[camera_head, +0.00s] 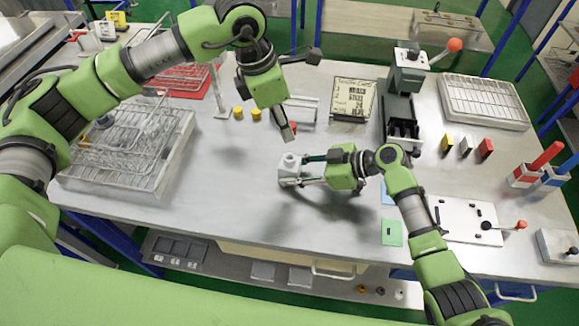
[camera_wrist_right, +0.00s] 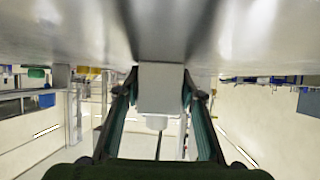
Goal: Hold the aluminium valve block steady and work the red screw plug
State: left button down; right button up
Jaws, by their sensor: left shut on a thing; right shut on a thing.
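The pale aluminium valve block (camera_head: 290,178) is at the middle of the bench, with a round neck on top. My right gripper (camera_head: 303,171) is shut on the block from the right. In the right wrist view the block (camera_wrist_right: 161,88) sits between the two fingers (camera_wrist_right: 160,97), with the bench surface at the top of that picture. My left gripper (camera_head: 288,133) points down, shut, just above the block and apart from it. A small red piece, seemingly the screw plug (camera_head: 296,127), shows at its fingertips, mostly hidden by them.
Wire baskets (camera_head: 128,150) fill the bench's left side. Yellow caps (camera_head: 238,112) stand left of my left gripper. A written board (camera_head: 352,98) and a dark lever press (camera_head: 400,110) stand behind. A green card (camera_head: 391,232) lies near the front edge. The front left bench is clear.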

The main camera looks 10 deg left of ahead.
jog(key=o, duration=1.1)
jog(key=v, duration=1.2)
jog(key=shift+f, duration=0.1)
